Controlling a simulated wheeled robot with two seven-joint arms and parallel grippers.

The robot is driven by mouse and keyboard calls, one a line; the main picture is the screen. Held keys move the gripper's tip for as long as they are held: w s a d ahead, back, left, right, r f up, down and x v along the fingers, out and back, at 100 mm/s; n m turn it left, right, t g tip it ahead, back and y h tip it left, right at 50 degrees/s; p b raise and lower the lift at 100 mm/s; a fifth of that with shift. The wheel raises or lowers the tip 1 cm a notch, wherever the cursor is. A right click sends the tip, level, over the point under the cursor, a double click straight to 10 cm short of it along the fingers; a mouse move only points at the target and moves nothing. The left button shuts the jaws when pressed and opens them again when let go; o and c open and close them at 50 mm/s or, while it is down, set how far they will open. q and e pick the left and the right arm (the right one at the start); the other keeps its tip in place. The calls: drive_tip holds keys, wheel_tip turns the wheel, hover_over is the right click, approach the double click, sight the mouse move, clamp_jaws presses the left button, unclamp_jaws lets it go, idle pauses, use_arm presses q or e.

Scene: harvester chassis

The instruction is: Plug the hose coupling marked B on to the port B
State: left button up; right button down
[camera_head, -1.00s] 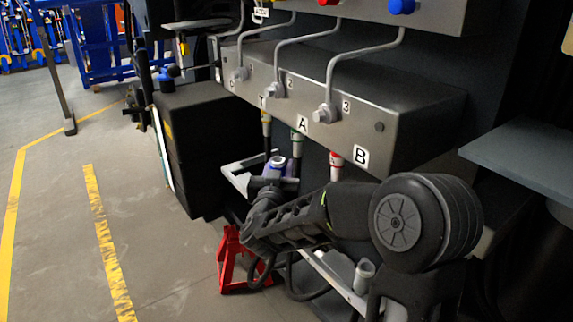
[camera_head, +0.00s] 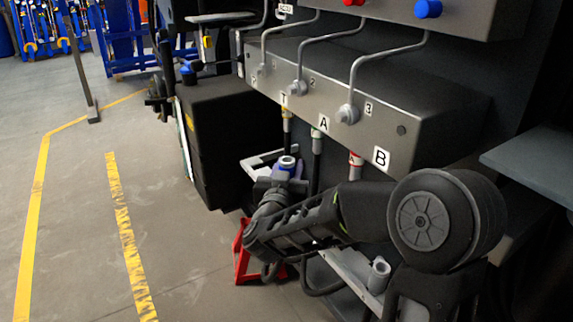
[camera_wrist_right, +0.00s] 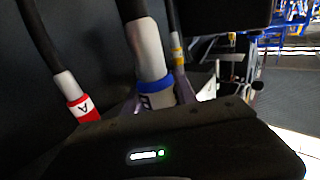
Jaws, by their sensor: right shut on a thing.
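My right gripper (camera_head: 284,178) is shut on a hose coupling with a blue collar (camera_head: 287,162). In the right wrist view the blue-collared coupling (camera_wrist_right: 153,90) stands at the jaws, with a pale sleeve and a black hose. A dark mark on it, perhaps a B, is partly hidden. The coupling is below and left of the grey port block (camera_head: 440,125), apart from it. The label B (camera_head: 381,157) is at the block's right front. The port itself is hidden under the block. A red-collared coupling (camera_head: 356,159) shows under the block's edge just left of the label. My left gripper is out of view.
Yellow-collared (camera_head: 287,112) and green-marked (camera_head: 316,133) couplings show under the block, left of the red one. A pale rail with a cup (camera_head: 379,274) lies below my forearm. A red stand (camera_head: 243,250) is on the floor. Open floor is at left.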

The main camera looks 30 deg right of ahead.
use_arm(q)
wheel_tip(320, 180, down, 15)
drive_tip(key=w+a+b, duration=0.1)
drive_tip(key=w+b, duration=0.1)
drive_tip(key=b, duration=1.3)
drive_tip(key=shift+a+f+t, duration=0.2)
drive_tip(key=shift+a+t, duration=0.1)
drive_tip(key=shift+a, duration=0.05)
use_arm(e)
drive_tip(key=s, duration=2.1)
drive_tip(key=shift+s+a, duration=0.2)
drive_tip(key=shift+s, duration=0.05)
use_arm(q)
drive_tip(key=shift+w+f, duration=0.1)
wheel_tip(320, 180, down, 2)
drive_tip(key=b, duration=0.2)
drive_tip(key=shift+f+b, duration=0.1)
drive_tip(key=shift+b, duration=0.3)
use_arm(e)
wheel_tip(320, 180, down, 2)
drive_tip(key=shift+f, duration=0.15)
